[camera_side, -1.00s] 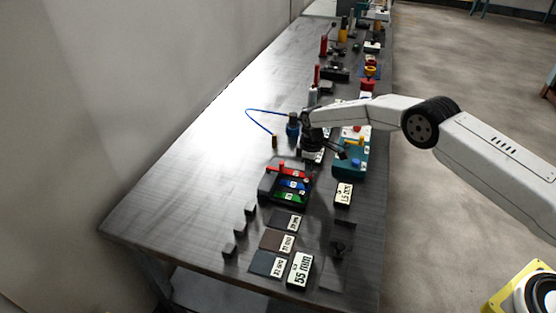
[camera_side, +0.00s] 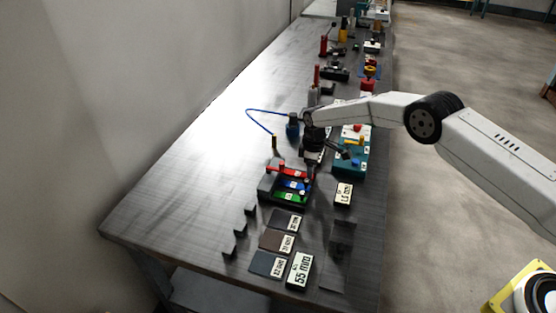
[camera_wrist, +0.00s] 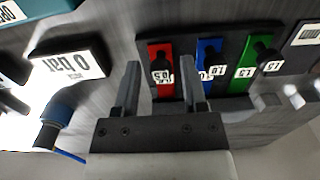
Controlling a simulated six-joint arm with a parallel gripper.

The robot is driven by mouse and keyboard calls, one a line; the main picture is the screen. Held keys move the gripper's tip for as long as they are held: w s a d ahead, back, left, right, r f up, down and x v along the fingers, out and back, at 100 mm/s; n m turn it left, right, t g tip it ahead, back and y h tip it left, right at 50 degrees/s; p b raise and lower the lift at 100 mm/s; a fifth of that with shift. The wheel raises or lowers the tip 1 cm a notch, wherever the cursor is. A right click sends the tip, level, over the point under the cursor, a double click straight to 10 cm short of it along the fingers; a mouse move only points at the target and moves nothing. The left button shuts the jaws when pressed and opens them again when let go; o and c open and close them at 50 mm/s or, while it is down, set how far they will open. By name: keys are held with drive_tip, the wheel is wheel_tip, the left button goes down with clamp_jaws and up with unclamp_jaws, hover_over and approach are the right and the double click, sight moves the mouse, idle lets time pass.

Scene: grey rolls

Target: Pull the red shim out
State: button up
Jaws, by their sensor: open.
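The red shim (camera_side: 285,170) lies in a dark holder (camera_side: 265,190), at the far end of a row with a blue shim (camera_side: 291,185) and a green shim (camera_side: 286,196). In the wrist view the red shim (camera_wrist: 154,88) carries a dark knob and a small "0.5" label. My gripper (camera_side: 311,170) is low at the right end of the red shim in the side view. In the wrist view my gripper (camera_wrist: 160,62) is open, with one finger on each side of the red shim's line. I cannot tell whether the fingers touch it; nothing is gripped.
In the wrist view the blue shim (camera_wrist: 208,56) is close beside the right finger, and the green shim (camera_wrist: 243,70) is farther right. A white-labelled block (camera_wrist: 70,64) lies left. A teal box (camera_side: 343,165) stands right of my gripper in the side view.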

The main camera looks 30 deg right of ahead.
drive_tip(key=shift+r, duration=2.9)
drive_tip(key=shift+r, duration=0.15)
drive_tip(key=shift+s+d+r, duration=0.1)
drive_tip(key=shift+s+r, duration=0.15)
drive_tip(key=shift+r, duration=0.2)
drive_tip(key=s+d+r+m+t, duration=0.1)
drive_tip(key=s+d+r+m, duration=0.1)
drive_tip(key=s+r, duration=0.4)
drive_tip(key=s+d+r+m, duration=0.1)
drive_tip(key=s+r+m, duration=0.2)
drive_tip(key=s, duration=0.4)
drive_tip(key=s+d+r+m+t, duration=0.1)
drive_tip(key=s+m, duration=0.3)
drive_tip(key=s, duration=1.5)
drive_tip(key=shift+s+d+r+t, duration=0.3)
drive_tip(key=shift+s+d+r, duration=0.1)
drive_tip(key=shift+d, duration=0.1)
